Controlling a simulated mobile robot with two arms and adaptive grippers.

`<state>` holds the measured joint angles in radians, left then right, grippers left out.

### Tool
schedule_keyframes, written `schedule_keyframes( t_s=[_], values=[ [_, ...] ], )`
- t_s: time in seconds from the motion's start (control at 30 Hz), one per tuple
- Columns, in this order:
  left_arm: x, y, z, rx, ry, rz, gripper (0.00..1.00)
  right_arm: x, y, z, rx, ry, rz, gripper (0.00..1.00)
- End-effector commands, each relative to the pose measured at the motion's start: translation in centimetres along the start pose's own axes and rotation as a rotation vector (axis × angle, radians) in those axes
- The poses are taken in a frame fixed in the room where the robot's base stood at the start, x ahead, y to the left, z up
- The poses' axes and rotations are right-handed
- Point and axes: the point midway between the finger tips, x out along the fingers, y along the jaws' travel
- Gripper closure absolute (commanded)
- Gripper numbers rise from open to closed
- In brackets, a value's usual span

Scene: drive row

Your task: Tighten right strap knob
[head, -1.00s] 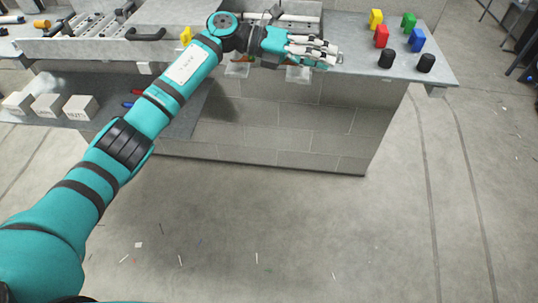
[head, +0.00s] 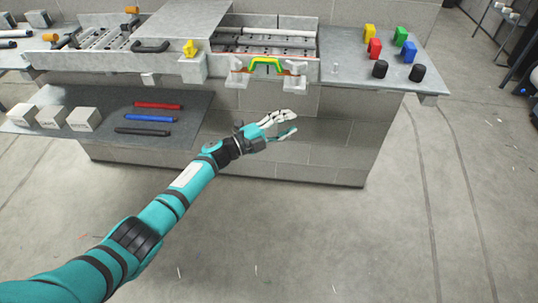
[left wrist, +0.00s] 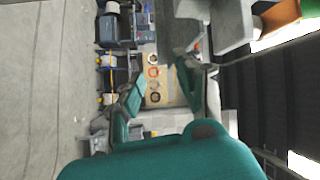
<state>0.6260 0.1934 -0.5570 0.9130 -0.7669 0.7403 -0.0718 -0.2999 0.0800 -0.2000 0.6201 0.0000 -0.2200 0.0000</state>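A yellow-green handle (head: 266,66) sits on the front edge of the bench's open bay, with an orange strip behind it. A pale knob-like fitting (head: 301,67) is at its right end, and a similar one (head: 236,66) is at its left end. My left gripper (head: 295,121) is below and in front of the bench edge, under the right fitting and apart from it. Its fingers are spread and nothing is between them. They also show parted in the left wrist view (left wrist: 161,72). My right gripper is not in view.
Yellow, red, green and blue blocks and two black cylinders (head: 380,69) stand on the right bench top (head: 345,45). A lower shelf (head: 190,100) holds white boxes and red, blue and black rods. Open floor lies in front.

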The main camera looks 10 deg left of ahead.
Motion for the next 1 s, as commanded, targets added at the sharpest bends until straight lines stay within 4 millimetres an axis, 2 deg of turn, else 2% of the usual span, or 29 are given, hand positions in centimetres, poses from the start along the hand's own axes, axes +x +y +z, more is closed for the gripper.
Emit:
schedule_keyframes(
  t_s=[0.3, 0.6, 0.77, 1.0],
  values=[
    [-2.8, 5.2, 2.5, -0.162, -0.156, -0.009, 0.64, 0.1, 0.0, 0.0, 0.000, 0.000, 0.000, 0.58],
    [-5.3, 9.2, 3.9, -0.275, -0.271, -0.010, 0.64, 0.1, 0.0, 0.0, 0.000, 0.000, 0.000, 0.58],
    [-6.0, 10.2, 4.3, -0.303, -0.302, -0.008, 0.64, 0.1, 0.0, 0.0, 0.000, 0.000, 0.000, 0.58],
    [-6.2, 10.5, 4.4, -0.310, -0.310, -0.008, 0.64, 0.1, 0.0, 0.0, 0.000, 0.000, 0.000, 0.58]
  ],
)
